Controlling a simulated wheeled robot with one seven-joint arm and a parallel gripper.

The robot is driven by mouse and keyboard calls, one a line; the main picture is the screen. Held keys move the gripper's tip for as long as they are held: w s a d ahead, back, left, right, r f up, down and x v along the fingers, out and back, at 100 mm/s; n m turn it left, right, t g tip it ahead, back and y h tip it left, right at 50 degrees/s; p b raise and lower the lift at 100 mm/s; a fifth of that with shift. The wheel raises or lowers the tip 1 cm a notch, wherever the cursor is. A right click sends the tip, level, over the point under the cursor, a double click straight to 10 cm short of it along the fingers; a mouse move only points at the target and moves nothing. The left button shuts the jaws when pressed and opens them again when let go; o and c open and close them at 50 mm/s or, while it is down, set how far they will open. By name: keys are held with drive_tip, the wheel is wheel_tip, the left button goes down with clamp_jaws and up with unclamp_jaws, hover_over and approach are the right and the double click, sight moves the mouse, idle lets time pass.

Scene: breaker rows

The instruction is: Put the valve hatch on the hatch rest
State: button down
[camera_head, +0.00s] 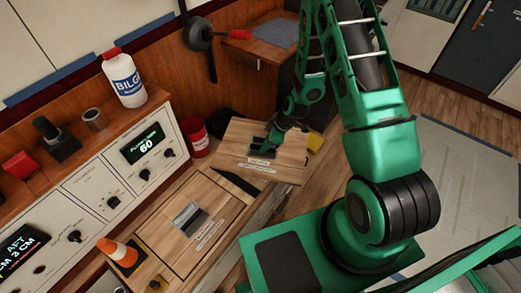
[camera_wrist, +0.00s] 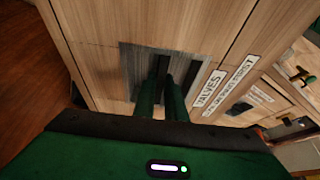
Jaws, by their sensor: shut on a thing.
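The valve hatch (camera_head: 235,145) is a light wooden panel with a white label and a grey recessed handle plate. In the wrist view the hatch (camera_wrist: 190,25) fills the upper middle, with "VALVES" readable on its label. My gripper (camera_head: 264,149) is over the handle plate, and in the wrist view its two fingers (camera_wrist: 164,78) reach into the recess, shut on the hatch's handle. The handle is mostly hidden by the fingers. A dark strip of opening (camera_head: 237,183) shows along the hatch's near left edge. I cannot make out which surface is the hatch rest.
A red can (camera_head: 198,137) stands behind, left of the held hatch. A yellow object (camera_head: 315,142) shows at its right. A control panel (camera_head: 115,180) lines the left.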

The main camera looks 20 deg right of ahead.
drive_tip(key=shift+f, duration=4.25)
drive_tip(key=c, duration=1.8)
unclamp_jaws()
drive_tip(key=v, duration=1.2)
drive_tip(key=shift+d, duration=0.1)
